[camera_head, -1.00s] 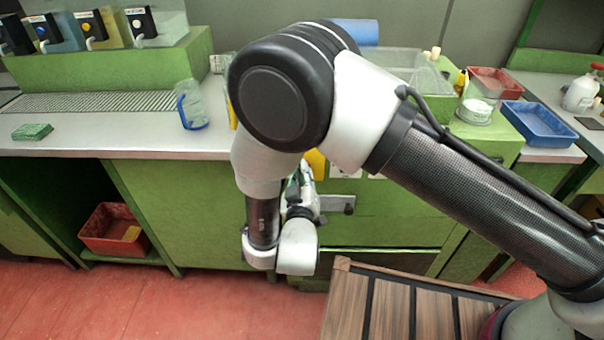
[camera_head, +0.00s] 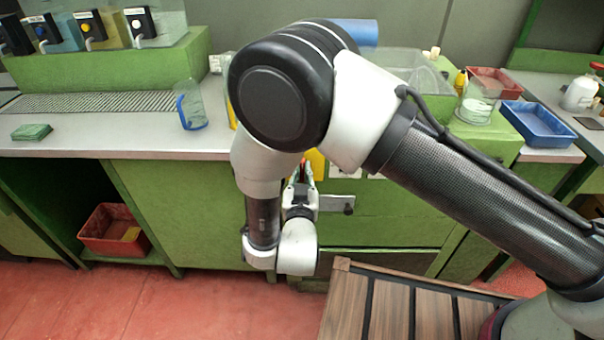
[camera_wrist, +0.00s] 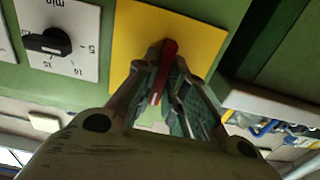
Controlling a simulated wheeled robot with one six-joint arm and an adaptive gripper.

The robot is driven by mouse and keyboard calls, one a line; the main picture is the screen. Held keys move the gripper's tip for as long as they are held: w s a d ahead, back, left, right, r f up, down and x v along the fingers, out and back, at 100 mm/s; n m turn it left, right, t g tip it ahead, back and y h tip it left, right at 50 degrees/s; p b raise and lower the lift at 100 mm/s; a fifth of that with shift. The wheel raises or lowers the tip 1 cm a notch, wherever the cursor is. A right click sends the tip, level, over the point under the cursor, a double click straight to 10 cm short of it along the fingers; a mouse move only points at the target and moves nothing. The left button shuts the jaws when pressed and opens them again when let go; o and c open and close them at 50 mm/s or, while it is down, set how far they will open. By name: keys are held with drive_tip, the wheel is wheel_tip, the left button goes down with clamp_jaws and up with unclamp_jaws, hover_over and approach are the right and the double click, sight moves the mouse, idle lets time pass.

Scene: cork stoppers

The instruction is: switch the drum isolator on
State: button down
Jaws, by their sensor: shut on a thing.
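The drum isolator shows in the wrist view as a yellow plate (camera_wrist: 204,40) with a red handle (camera_wrist: 166,62). In that view the handle leans a little off upright. My gripper (camera_wrist: 163,82) is shut on the red handle, with a finger on each side of it. In the head view the yellow plate (camera_head: 317,160) is partly hidden behind my arm, on the green cabinet front below the counter. My gripper (camera_head: 303,180) is there in front of it, small and partly hidden.
A white dial plate with a black knob (camera_wrist: 48,42) is beside the yellow plate. A clear jug with a blue handle (camera_head: 190,105) stands on the counter. A blue tray (camera_head: 538,124) lies at the right. A slatted wooden surface (camera_head: 395,305) is in front.

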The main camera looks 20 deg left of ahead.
drive_tip(key=c, duration=1.5)
unclamp_jaws()
drive_tip(key=shift+s, duration=0.1)
drive_tip(key=v, duration=1.1)
drive_tip(key=shift+s, duration=0.4)
